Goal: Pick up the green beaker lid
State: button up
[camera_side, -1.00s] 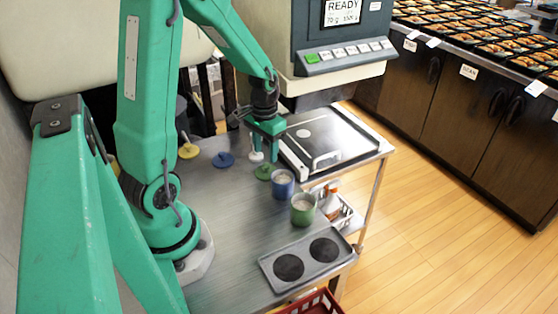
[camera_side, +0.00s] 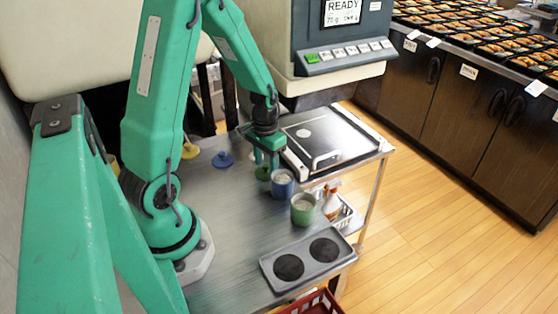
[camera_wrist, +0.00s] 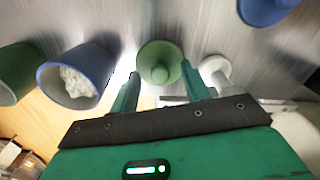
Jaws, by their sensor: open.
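The green beaker lid (camera_wrist: 159,62), a disc with a round knob, lies on the metal table. In the wrist view it sits just past and between my fingertips. In the side view the lid (camera_side: 262,174) is partly hidden by my gripper (camera_side: 265,158), which points down over it. In the wrist view my gripper (camera_wrist: 163,80) is open, its two fingers apart with nothing between them. I cannot tell whether the fingers touch the lid.
A blue beaker (camera_side: 282,184) with white contents stands close beside the lid, and a green beaker (camera_side: 302,209) stands nearer the camera. A white lid (camera_wrist: 215,70) lies close to one finger. Blue (camera_side: 223,159) and yellow (camera_side: 190,150) lids lie left. A two-disc tray (camera_side: 308,258) sits in front.

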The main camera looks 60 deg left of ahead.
aim_at(266, 164)
grip_shut()
dwell(0.3)
notch_tip(266, 164, up, 10)
dwell(0.8)
dwell(0.5)
jog(key=d+r, duration=0.3)
jog(key=d, duration=1.6)
jog(key=shift+w, duration=0.15)
